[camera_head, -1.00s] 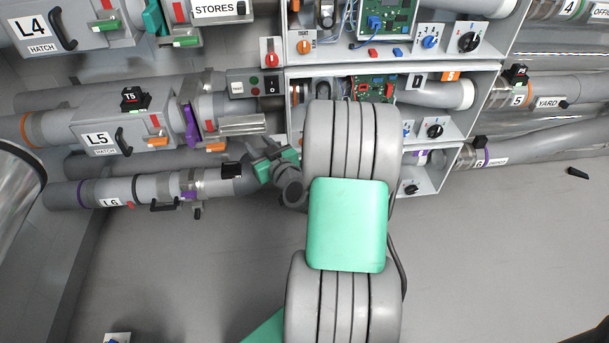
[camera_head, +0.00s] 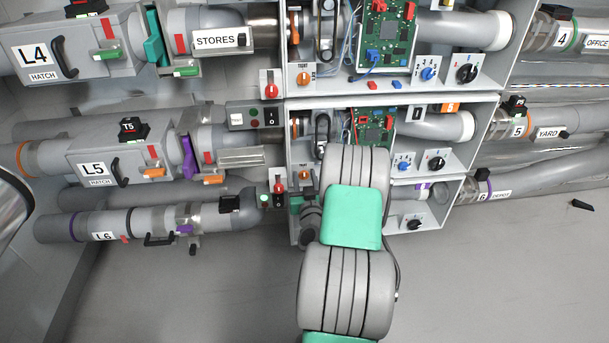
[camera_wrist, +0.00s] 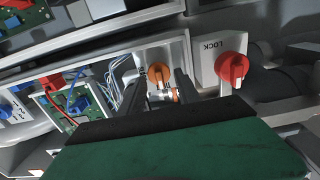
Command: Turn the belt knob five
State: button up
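The orange belt knob of row five (camera_head: 304,174) is on the lower left front of the middle box, beside a red knob (camera_head: 279,187). In the wrist view, the orange knob (camera_wrist: 158,75) is near the centre, on a pale panel, with the red LOCK knob (camera_wrist: 232,68) to its right. My gripper (camera_wrist: 158,92) looks open, its dark fingers apart and the orange knob showing between them. Whether they touch it I cannot tell.
A circuit board (camera_head: 373,132) and wires sit in the middle box. A blue knob (camera_head: 403,166) and a black knob (camera_head: 436,163) are to the right. A small switch box (camera_head: 268,116) is above left. Pipe L6 (camera_head: 103,236) runs left of my gripper. The floor below is clear.

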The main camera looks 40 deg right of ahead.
jog(key=shift+w, duration=0.1)
grip_shut()
dwell(0.4)
jog(key=shift+d+m, duration=0.1)
jog(key=shift+m, duration=0.3)
jog(key=m, duration=0.3)
jog(key=shift+d+m, duration=0.1)
jog(key=shift+m, duration=0.2)
jog(key=m, duration=0.4)
jog(key=shift+s+d+f+m, duration=0.1)
jog(key=shift+s+f+m, duration=0.1)
jog(key=shift+m, duration=0.1)
jog(key=m+p, duration=0.1)
jog(key=m, duration=0.4)
jog(key=shift+d, duration=0.1)
jog(key=shift+f+m+p, duration=0.15)
jog(key=shift+m+p, duration=0.05)
jog(key=shift+m, duration=0.8)
jog(key=shift+f+m+p, duration=0.1)
jog(key=shift+m+p, duration=0.1)
jog(key=shift+m, duration=0.8)
